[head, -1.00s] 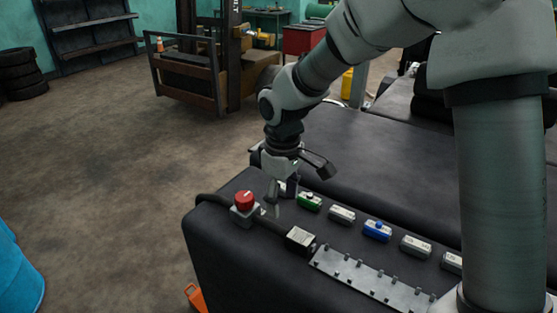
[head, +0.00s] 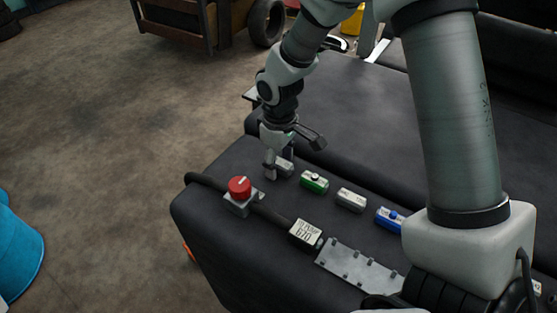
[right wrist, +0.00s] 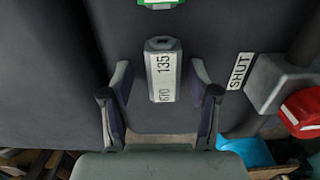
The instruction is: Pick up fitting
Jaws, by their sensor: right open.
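A grey hexagonal fitting (head: 285,168) lies at the far end of a row of fittings on the dark padded surface. In the right wrist view the same fitting (right wrist: 162,72) shows the marking "670 135". My right gripper (head: 279,164) is right at this fitting. In the right wrist view its two fingers (right wrist: 161,80) are spread, one on each side of the fitting, with visible gaps. A green fitting (head: 314,181), another grey fitting (head: 351,200) and a blue fitting (head: 389,218) continue the row. My left gripper is not in view.
A red knob (head: 239,187) on a grey valve block stands close to the gripper, with a dark hose running along the surface. A "SHUT" label (right wrist: 240,71) lies near it. A labelled block (head: 305,233) and a flat metal rail (head: 360,268) lie nearer. Open floor is left.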

